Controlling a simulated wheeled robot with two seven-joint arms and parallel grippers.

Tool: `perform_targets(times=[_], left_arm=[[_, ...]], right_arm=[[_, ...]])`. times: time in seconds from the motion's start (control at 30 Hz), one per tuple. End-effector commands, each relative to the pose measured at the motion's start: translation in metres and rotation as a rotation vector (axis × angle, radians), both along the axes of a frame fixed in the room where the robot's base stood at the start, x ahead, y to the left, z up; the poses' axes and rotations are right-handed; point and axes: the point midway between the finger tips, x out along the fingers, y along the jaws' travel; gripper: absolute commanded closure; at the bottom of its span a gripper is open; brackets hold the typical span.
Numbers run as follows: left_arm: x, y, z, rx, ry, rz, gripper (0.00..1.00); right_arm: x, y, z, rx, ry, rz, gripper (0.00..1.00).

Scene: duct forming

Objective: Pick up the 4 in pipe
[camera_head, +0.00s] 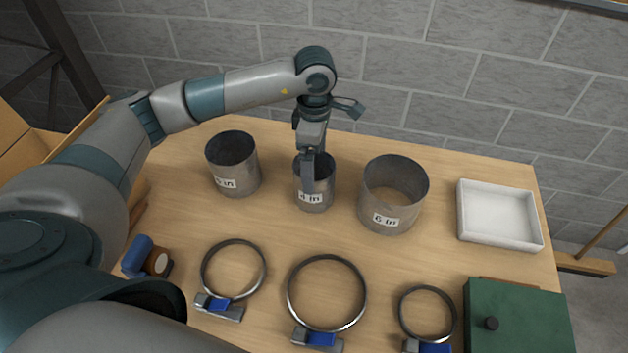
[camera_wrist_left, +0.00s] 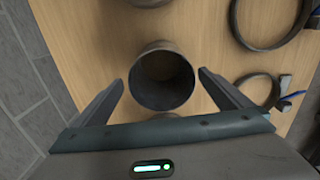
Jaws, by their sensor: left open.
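The 4 in pipe (camera_head: 317,194) is a short grey metal cylinder standing upright on the table, between two wider pipes, with a white "4 in" label on its front. My left gripper (camera_head: 314,168) is above and at this pipe in the head view, its arm reaching in from the left. In the left wrist view the open fingers (camera_wrist_left: 161,92) lie on either side of a round open pipe (camera_wrist_left: 163,80), with visible gaps to it. The pipe's far side is partly hidden by the gripper in the head view. My right gripper is not in view.
The 5 in pipe (camera_head: 234,167) stands to the left and the 6 in pipe (camera_head: 392,197) close to the right. Several ring clamps (camera_head: 327,292) lie in front. A white tray (camera_head: 498,216) and a green box (camera_head: 518,318) are at the right. A block wall stands behind.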

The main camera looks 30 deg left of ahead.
Motion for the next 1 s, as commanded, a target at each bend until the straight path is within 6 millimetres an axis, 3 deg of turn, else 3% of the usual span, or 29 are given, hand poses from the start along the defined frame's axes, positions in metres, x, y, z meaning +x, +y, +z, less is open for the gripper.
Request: perform_targets(times=[0.27, 0.6, 1.0], left_arm=[[-0.002, 0.0, -0.01, 0.001, 0.004, 0.001, 0.03], [-0.003, 0.0, -0.047, 0.0, 0.003, 0.001, 0.03], [-0.003, 0.0, -0.052, 0.0, 0.0, 0.0, 0.03]], right_arm=[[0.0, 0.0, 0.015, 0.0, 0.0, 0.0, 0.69], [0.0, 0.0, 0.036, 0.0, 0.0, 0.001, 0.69], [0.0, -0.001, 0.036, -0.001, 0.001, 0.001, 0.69]])
